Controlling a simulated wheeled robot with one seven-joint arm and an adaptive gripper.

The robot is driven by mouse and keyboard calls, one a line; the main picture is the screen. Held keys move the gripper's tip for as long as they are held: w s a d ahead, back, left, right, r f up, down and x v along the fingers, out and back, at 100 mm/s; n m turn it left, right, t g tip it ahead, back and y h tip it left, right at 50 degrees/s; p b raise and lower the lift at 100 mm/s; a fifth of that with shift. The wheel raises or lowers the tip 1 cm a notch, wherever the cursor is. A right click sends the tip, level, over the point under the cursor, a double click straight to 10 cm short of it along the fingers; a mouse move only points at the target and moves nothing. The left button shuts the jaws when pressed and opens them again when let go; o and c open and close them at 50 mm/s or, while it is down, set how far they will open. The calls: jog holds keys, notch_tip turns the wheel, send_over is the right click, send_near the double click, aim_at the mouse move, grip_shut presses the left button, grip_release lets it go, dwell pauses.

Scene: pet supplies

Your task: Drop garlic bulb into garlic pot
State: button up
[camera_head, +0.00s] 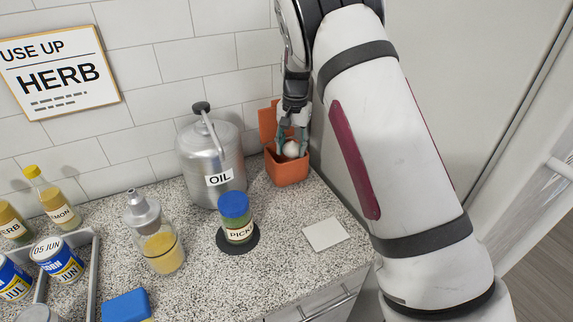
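The garlic pot (287,174) is an orange terracotta box with a raised back panel or lid, in the back corner of the counter. The white garlic bulb (291,149) is at the pot's mouth, between the fingertips of my gripper (292,143). My gripper points down over the pot, and its fingers look closed on the bulb's two sides. The bulb's lower part and the inside of the pot are hidden by the front wall.
A metal oil can (211,160) stands left of the pot. A pickle jar (237,217) on a dark round mat and a glass dispenser (157,235) stand further forward. A pale square tile (326,233) lies near the front edge. The wall is close behind.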

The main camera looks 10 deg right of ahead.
jog(key=o, duration=0.5)
jog(key=shift+r, duration=0.1)
jog(key=r, duration=1.1)
jog(key=shift+s+d+r, duration=0.15)
jog(key=shift+d+r, duration=0.1)
jog(key=shift+r, duration=0.15)
jog(key=shift+r, duration=0.1)
jog(key=s+r+n+t, duration=0.1)
jog(key=s+r+n, duration=0.1)
jog(key=s+r, duration=0.6)
jog(key=s+r+n+t, duration=0.1)
jog(key=s+r, duration=0.3)
jog(key=s, duration=0.8)
jog(key=s+f+n+t, duration=0.1)
jog(key=s, duration=0.5)
jog(key=s+f+n+t, duration=0.1)
jog(key=s, duration=0.5)
jog(key=s+f+n, duration=0.1)
jog(key=s, duration=0.6)
jog(key=shift+a+f+n+t, duration=0.1)
jog(key=shift+f+n+t, duration=0.25)
jog(key=shift+n+t, duration=0.05)
